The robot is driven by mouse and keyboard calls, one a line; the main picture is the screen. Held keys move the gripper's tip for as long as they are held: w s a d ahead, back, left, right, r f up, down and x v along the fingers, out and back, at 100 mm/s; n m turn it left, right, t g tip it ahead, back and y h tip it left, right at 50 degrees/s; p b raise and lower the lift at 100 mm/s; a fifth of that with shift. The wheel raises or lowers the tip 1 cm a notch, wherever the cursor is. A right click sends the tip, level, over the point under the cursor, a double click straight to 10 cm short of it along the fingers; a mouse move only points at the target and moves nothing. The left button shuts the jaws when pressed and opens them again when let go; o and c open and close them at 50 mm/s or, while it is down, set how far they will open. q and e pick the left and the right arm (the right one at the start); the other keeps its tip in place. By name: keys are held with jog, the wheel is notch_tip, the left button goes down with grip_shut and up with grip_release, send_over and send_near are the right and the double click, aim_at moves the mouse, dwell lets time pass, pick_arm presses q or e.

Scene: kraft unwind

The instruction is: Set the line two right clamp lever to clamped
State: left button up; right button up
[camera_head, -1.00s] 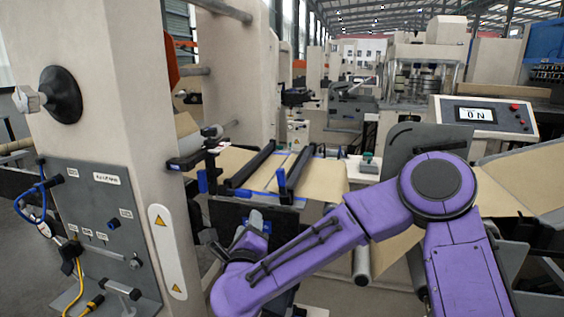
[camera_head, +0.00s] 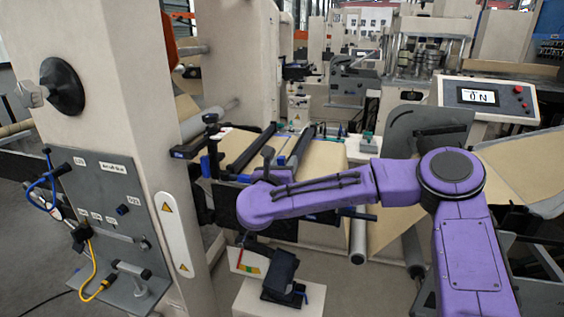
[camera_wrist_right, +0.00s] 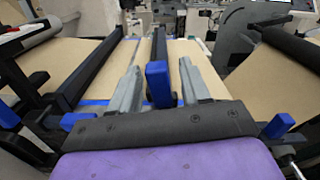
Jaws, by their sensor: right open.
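Two long black clamp bars lie across the kraft web on the splice table; the right bar (camera_wrist_right: 159,48) has an upright blue lever (camera_wrist_right: 158,85) at its near end, seemingly the right clamp lever. My right gripper (camera_wrist_right: 157,68) is open, one grey finger on each side of this lever, with visible gaps. Contact cannot be told. The left bar (camera_wrist_right: 92,75) has a blue tip (camera_wrist_right: 76,120) low at its near end. In the head view my right gripper (camera_head: 267,158) is at the table's front edge, partly hidden by its purple wrist. My left gripper is out of view.
A beige machine column (camera_head: 130,110) with a grey panel (camera_head: 105,215) stands at the left. Below my wrist is a dark device (camera_head: 281,272) on a pale stand. A control box with a display (camera_head: 480,97) is at the right. Kraft paper (camera_head: 325,165) covers the table.

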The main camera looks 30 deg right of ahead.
grip_shut()
jog(key=w+a+f+n+b, duration=0.1)
jog(key=w+f+n, duration=0.1)
jog(key=n, duration=0.6)
jog(key=w+a+f+n+b, duration=0.1)
jog(key=f+n, duration=0.3)
jog(key=n, duration=0.4)
jog(key=shift+w+a, duration=0.45)
jog(key=shift+a, duration=0.25)
jog(key=shift+f, duration=0.2)
